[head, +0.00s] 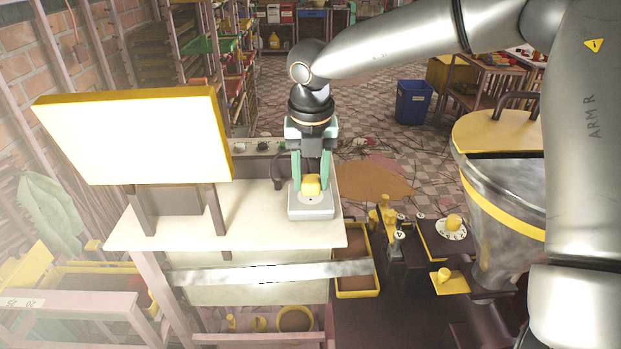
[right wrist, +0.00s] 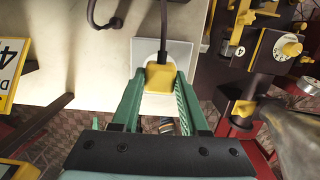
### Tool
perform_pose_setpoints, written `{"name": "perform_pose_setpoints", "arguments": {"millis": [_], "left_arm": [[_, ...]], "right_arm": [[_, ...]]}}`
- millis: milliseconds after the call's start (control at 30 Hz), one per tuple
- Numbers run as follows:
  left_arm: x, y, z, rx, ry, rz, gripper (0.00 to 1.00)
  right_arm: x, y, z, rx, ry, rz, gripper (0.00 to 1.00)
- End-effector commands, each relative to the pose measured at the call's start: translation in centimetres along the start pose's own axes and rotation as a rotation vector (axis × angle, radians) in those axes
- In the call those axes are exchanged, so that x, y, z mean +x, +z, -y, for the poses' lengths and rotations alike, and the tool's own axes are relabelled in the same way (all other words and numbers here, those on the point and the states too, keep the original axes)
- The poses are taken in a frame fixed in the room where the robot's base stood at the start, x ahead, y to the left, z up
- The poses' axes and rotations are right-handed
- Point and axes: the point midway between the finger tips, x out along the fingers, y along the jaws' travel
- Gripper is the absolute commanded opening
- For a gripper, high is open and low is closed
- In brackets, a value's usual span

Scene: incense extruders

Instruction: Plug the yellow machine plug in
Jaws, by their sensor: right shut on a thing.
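The yellow plug (head: 312,183) is between the green fingers of my right gripper (head: 311,186), which is shut on it. It also shows in the right wrist view (right wrist: 160,79), with a dark cable (right wrist: 163,25) running up from it. The plug is over a pale square socket box (head: 311,211) at the right end of the white table top. The same box shows behind the plug in the right wrist view (right wrist: 182,54). The plug's underside is hidden, so I cannot tell if it is seated. My left gripper is not in view.
A large white panel with a yellow edge (head: 130,138) stands on the table to the left. A dark machine with a white dial (head: 453,231) and a metal hopper with a yellow band (head: 497,220) stand to the right. A blue bin (head: 412,102) is behind.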

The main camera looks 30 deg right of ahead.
Motion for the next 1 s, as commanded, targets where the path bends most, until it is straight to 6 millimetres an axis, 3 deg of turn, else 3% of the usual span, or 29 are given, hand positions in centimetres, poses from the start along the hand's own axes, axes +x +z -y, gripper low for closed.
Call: {"name": "perform_pose_setpoints", "arguments": {"millis": [1000], "left_arm": [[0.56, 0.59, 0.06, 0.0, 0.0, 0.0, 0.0]], "right_arm": [[-0.09, 0.03, -0.03, 0.001, 0.001, 0.001, 0.0]]}}
